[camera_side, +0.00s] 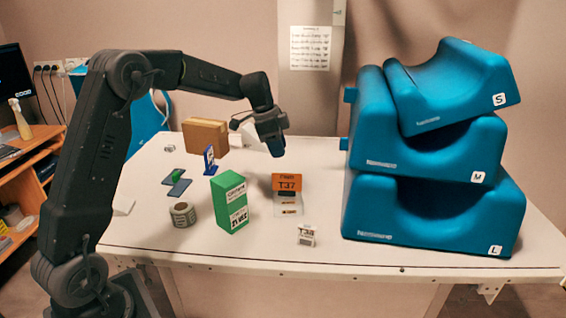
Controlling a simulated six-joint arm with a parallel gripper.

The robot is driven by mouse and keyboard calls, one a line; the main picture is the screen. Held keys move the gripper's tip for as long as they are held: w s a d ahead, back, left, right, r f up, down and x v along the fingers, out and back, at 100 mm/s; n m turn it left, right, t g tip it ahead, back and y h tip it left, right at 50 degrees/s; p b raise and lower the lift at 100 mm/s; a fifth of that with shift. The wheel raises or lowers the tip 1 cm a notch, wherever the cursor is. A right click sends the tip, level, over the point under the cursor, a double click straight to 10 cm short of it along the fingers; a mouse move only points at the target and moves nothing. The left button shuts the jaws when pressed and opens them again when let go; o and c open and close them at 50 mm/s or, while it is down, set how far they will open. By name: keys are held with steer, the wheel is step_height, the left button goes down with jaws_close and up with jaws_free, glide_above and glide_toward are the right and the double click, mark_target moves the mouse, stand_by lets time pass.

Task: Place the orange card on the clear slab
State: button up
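The orange card (287,181), printed with "T37", stands roughly upright near the middle of the table. A dark strip shows at its lower edge. A pale clear slab (280,210) with small markings or pieces on it shows just below the card in the picture. I cannot tell whether the card rests on the slab or stands behind it. My gripper (276,150) points down, above and slightly left of the card, with a visible gap between them. Its fingers are dark and small here, so their opening is unclear.
A green box (230,203) stands left of the slab, with a tape roll (183,214) beside it. A small white labelled block (306,236) is in front. A cardboard box (205,136) stands behind. Large blue stacked cushions (400,205) fill the right side. The front table strip is clear.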

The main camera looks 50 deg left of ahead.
steer(key=shift+s+a+r, duration=0.15)
steer(key=shift+s+r, duration=0.05)
steer(key=shift+r, duration=0.5)
steer(key=s+d+r+n+y, duration=0.1)
steer(key=s+d+r+n, duration=0.1)
steer(key=s+d+r, duration=0.5)
steer(key=s+d+f+n+t, duration=0.1)
steer(key=s+d+n, duration=0.2)
steer(key=s, duration=0.8)
steer(key=s+d+f+n+t+y, duration=0.1)
steer(key=s+d+n, duration=0.3)
steer(key=s, duration=0.8)
steer(key=shift+s+d+f+t, duration=0.15)
steer(key=shift+d+f+t, duration=0.1)
steer(key=shift+d+t, duration=0.4)
